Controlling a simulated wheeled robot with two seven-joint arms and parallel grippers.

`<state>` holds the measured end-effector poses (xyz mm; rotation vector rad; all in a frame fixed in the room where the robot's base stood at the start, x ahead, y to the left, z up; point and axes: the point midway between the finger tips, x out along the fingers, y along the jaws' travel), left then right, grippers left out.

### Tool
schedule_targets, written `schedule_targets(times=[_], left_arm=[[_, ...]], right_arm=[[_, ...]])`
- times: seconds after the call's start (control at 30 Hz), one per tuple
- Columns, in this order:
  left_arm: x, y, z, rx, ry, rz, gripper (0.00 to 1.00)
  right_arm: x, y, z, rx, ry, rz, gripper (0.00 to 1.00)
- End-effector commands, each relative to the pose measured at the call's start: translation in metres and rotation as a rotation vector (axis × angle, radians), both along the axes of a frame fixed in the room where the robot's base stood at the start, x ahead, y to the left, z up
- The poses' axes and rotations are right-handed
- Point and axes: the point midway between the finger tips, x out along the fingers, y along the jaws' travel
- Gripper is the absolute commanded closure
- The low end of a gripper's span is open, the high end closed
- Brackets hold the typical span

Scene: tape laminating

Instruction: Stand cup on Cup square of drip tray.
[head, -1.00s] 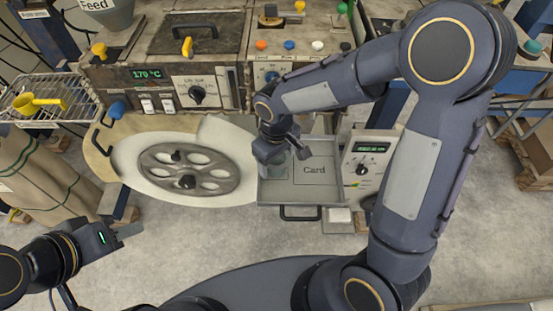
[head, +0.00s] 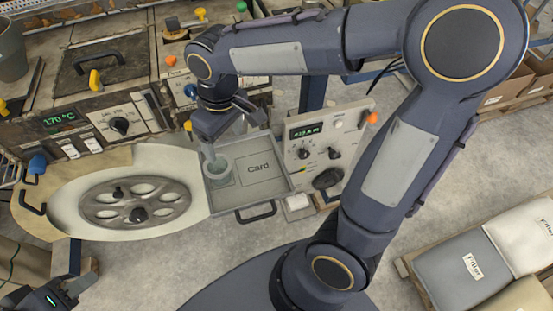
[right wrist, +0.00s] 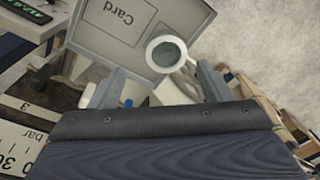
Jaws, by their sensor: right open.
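The pale grey-green cup (head: 219,169) is upright at the left part of the drip tray (head: 272,203), beside the Card square (head: 259,168). In the right wrist view, the cup (right wrist: 152,49) shows its open top and handle, overlapping the tray's edge. It hides much of the square under it, and I cannot tell whether its base is fully inside. My right gripper (head: 222,128) is just above and behind the cup. Its open fingers (right wrist: 155,82) are apart from the cup. My left gripper (head: 75,283) is low at the left edge, its jaws unclear.
A round holed plate (head: 135,202) lies on the pale table left of the tray. A control box (head: 325,150) with knobs stands close right of the tray. The heater panel (head: 75,120) stands behind. Filler sacks (head: 465,265) lie at the lower right.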

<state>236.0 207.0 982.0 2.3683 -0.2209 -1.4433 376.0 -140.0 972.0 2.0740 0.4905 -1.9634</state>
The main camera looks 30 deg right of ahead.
Motion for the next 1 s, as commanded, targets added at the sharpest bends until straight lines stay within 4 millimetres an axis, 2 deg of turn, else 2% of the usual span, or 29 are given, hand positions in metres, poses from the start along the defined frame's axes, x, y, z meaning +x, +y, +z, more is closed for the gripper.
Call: schedule_targets(times=[0.03,0.1,0.2,0.3,0.4,0.6,0.9,1.0], left_arm=[[0.000,0.000,0.000,0.000,0.000,0.000,0.64],[0.000,0.000,0.000,0.000,0.000,0.000,0.64],[0.000,0.000,0.000,0.000,0.000,0.000,0.64],[0.000,0.000,0.000,0.000,0.000,0.000,0.64],[0.000,0.000,0.000,0.000,0.000,0.000,0.64],[0.000,0.000,0.000,0.000,0.000,0.000,0.64],[0.000,0.000,0.000,0.000,0.000,0.000,0.64],[0.000,0.000,0.012,0.000,0.000,0.000,0.64]], right_arm=[[-0.015,-0.017,0.009,0.043,-0.028,-0.061,0.28],[-0.038,-0.035,0.016,0.109,-0.067,-0.144,0.28],[-0.071,-0.053,0.021,0.200,-0.134,-0.265,0.28],[-0.101,-0.063,0.021,0.279,-0.201,-0.375,0.28],[-0.121,-0.066,0.017,0.337,-0.261,-0.459,0.28],[-0.139,-0.065,0.012,0.395,-0.327,-0.542,0.28],[-0.140,-0.065,0.011,0.399,-0.331,-0.549,0.28],[-0.140,-0.065,0.023,0.399,-0.331,-0.548,0.28]])
